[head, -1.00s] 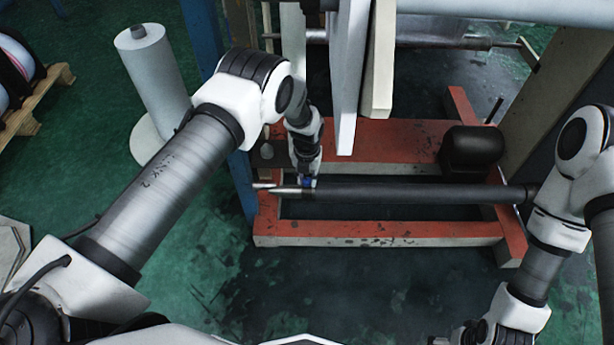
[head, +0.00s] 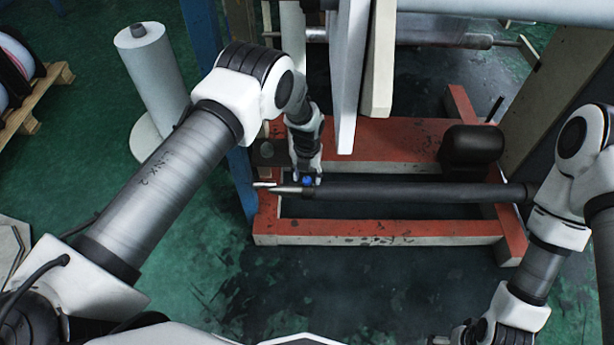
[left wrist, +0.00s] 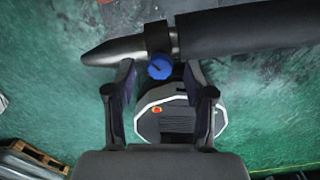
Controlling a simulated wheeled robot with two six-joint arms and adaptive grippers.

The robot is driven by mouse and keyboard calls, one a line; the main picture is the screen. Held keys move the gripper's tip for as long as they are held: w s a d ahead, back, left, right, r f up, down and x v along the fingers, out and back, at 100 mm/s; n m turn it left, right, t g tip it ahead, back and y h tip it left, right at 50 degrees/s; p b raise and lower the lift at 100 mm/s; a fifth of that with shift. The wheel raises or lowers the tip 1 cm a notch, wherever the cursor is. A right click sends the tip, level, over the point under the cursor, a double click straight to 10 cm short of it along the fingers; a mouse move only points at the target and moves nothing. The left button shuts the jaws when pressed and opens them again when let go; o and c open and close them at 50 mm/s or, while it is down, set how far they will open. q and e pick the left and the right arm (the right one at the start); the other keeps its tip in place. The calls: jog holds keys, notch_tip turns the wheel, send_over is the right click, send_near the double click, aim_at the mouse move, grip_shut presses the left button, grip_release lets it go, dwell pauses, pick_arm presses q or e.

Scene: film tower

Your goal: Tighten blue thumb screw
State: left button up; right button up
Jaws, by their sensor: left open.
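The blue thumb screw (left wrist: 159,67) sits on a dark collar (left wrist: 157,38) near the tapered metal tip (left wrist: 112,50) of the dark roller shaft (head: 420,192). The screw also shows as a small blue spot in the head view (head: 308,180). My left gripper (left wrist: 158,76) is open, with one finger on each side of the screw, and a gap shows between the fingers and the screw. In the head view my left gripper (head: 306,182) is at the shaft's left end. My right gripper (head: 466,336) is partly seen at the bottom edge; its jaws are unclear.
A red frame (head: 375,229) lies below the shaft. A blue post (head: 240,185) stands left of it, and white upright panels (head: 347,75) rise behind. A white roll (head: 150,65) stands on the green floor at left. The floor in front is clear.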

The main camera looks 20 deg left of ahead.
aim_at(307, 179)
pick_arm(q)
notch_tip(307, 179, up, 7)
jog(key=shift+f, duration=0.15)
